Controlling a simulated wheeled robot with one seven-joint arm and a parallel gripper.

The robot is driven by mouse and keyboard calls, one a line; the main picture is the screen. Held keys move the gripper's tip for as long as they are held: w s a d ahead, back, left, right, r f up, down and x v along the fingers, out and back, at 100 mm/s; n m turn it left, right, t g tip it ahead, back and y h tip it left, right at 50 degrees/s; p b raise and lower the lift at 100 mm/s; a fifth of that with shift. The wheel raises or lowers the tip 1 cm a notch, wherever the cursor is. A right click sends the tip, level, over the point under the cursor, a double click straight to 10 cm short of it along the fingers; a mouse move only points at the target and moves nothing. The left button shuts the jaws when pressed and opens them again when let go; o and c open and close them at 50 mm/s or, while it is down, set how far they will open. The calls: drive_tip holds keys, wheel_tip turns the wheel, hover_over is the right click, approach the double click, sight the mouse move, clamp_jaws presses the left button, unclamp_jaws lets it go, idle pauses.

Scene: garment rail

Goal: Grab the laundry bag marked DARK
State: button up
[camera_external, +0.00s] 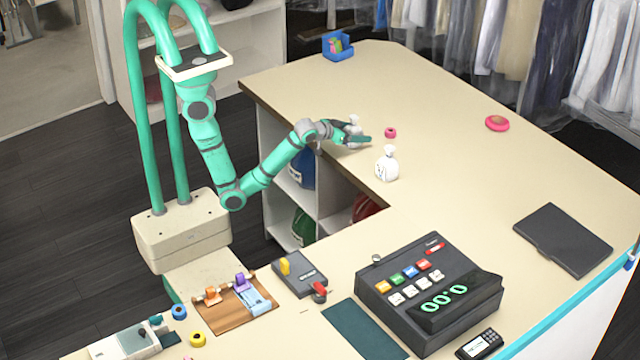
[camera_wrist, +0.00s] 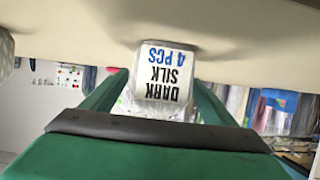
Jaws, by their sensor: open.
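A small white laundry bag (camera_external: 353,127) stands on the counter at its inner edge in the external view. In the wrist view its label reads upside down "DARK SILK 4 PCS", and the bag (camera_wrist: 166,75) sits between the green fingers. My gripper (camera_external: 359,137) is open around this bag; whether a finger touches it I cannot tell. Its lower part is partly hidden by the gripper in the external view. A second white bag (camera_external: 386,165) stands nearby, to the right and nearer the camera; its marking is too small to read. A bag also shows at the wrist view's left edge (camera_wrist: 5,55).
A pink round dish (camera_external: 497,123) and a dark flat folder (camera_external: 563,239) lie farther right. A blue holder (camera_external: 338,46) stands at the back. A register (camera_external: 430,292) stands in front. The counter's middle is clear.

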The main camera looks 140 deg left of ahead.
drive_tip(key=shift+x, duration=1.3)
drive_tip(key=c, duration=1.3)
